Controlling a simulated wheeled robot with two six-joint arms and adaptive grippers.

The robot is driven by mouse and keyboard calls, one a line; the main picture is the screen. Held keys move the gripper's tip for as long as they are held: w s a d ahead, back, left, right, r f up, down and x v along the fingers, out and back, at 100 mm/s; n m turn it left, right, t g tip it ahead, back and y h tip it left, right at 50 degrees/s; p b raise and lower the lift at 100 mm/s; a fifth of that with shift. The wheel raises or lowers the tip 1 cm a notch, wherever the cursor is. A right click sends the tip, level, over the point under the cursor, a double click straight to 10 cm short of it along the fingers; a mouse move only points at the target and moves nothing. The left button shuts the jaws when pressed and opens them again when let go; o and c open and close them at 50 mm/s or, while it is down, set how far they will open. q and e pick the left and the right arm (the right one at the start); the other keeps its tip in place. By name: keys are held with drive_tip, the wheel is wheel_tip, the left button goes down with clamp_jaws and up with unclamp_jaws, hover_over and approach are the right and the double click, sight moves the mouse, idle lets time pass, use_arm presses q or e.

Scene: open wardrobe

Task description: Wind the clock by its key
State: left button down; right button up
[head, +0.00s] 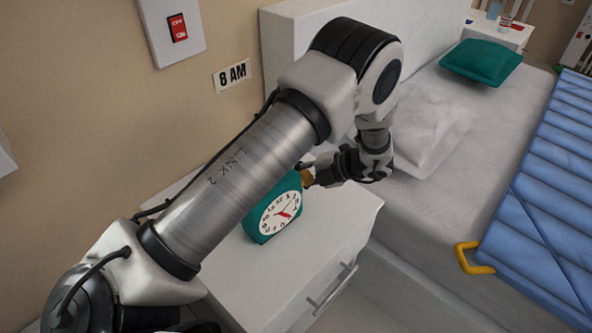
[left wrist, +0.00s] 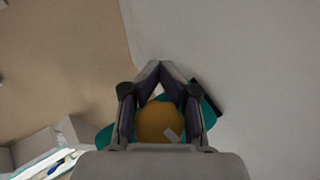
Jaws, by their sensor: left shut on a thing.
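The teal clock (head: 276,215) with a white face stands on the white nightstand (head: 335,224), partly hidden behind my left arm. Its yellow key (head: 307,178) sticks out of its right side. My left gripper (head: 318,175) is at that side and shut on the key. In the left wrist view the round yellow key (left wrist: 158,122) lies between the fingers of the left gripper (left wrist: 160,75), with teal parts of the clock (left wrist: 205,108) behind it. My right gripper is not in view.
The wall has an "8 AM" label (head: 232,76) and a red switch (head: 177,28). The nightstand top's front right is clear.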

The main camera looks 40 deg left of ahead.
use_arm(q)
drive_tip(key=shift+s, duration=0.1)
idle(0.3)
drive_tip(key=c, duration=0.9)
unclamp_jaws()
